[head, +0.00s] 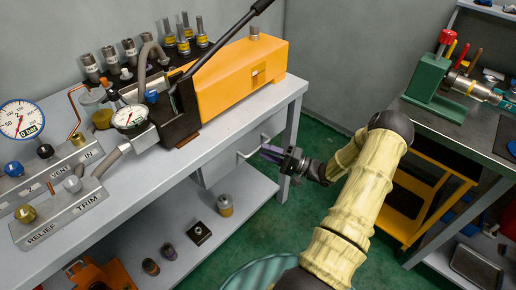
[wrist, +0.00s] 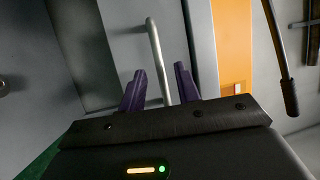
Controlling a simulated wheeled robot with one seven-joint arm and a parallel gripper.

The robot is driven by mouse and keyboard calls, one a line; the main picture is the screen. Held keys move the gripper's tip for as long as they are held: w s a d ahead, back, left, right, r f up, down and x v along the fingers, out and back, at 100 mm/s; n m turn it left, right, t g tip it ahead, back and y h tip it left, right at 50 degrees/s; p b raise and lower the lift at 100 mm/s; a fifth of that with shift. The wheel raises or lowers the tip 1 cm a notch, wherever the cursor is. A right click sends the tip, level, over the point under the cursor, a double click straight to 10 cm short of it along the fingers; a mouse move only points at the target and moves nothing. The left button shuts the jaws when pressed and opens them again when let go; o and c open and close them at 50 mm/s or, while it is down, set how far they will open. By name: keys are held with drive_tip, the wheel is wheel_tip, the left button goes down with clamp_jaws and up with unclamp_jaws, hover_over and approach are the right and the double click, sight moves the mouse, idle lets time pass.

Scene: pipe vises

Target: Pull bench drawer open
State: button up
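The bench drawer (head: 222,167) is a grey box under the right part of the bench top, and its front looks about level with the bench edge. Its pale bar handle (head: 246,154) sticks out from the front. My gripper (head: 270,153) is at the handle's right end in the head view. In the wrist view, the two purple fingers of my gripper (wrist: 160,69) are spread apart. The handle bar (wrist: 157,55) runs between them, with a gap visible on each side. The drawer front (wrist: 122,38) lies behind the handle.
The grey bench (head: 205,150) carries an orange pump (head: 235,80) with a long black lever, gauges and fittings. Loose parts stand on its lower shelf (head: 180,235). A second bench with a green vise (head: 428,80) and a yellow frame stands at right. Green floor lies between.

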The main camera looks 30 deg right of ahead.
sight(258, 148)
drive_tip(key=shift+x, duration=2)
clamp_jaws()
drive_tip(key=shift+s, duration=0.2)
